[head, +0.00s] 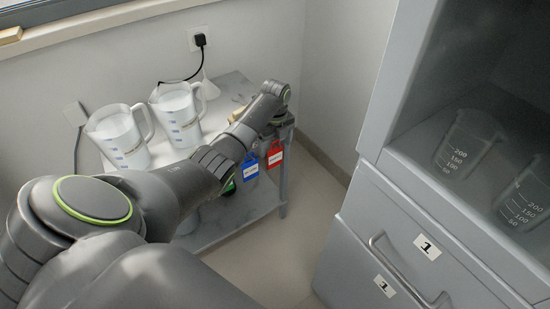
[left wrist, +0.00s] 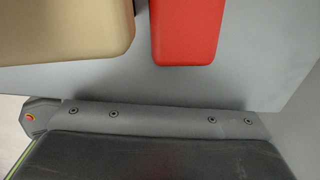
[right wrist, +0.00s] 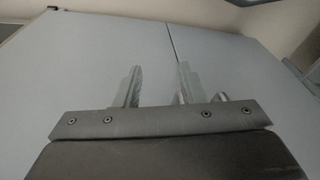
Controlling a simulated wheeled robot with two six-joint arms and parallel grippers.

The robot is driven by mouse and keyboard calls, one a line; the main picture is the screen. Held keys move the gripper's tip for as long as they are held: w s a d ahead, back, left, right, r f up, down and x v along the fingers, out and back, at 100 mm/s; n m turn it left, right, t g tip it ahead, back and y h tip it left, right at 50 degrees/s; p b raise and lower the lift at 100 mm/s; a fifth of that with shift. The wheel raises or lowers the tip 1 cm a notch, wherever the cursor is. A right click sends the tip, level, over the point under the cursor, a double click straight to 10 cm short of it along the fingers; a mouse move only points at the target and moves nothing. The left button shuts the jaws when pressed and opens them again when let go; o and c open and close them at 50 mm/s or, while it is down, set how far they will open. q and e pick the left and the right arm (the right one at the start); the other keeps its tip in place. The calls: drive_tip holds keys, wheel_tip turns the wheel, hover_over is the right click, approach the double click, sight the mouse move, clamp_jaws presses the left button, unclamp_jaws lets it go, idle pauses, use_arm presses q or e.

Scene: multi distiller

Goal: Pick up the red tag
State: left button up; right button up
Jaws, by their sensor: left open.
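The red tag (head: 275,155) hangs at the right front side of the small grey table, to the right of a blue tag. In the left wrist view a red piece (left wrist: 187,30) fills the top centre, just ahead of the wrist. My left gripper (head: 277,122) is at the table's right end, just above the red tag. It is open; its fingers are mostly hidden in the head view and out of sight in the left wrist view. My right gripper (right wrist: 160,82) is open and empty in front of a grey panelled surface.
A blue tag (head: 250,169) and a partly hidden green one (head: 230,187) hang beside the red tag. Two white-filled jugs (head: 122,140) (head: 177,116) stand on the table. A tan block (left wrist: 65,30) is near my left wrist. A grey cabinet (head: 400,235) stands right.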

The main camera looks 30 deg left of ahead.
use_arm(q)
drive_tip(key=shift+c, duration=0.3)
drive_tip(key=c, duration=1.2)
drive_tip(key=shift+c, duration=0.2)
drive_tip(key=shift+r, duration=0.1)
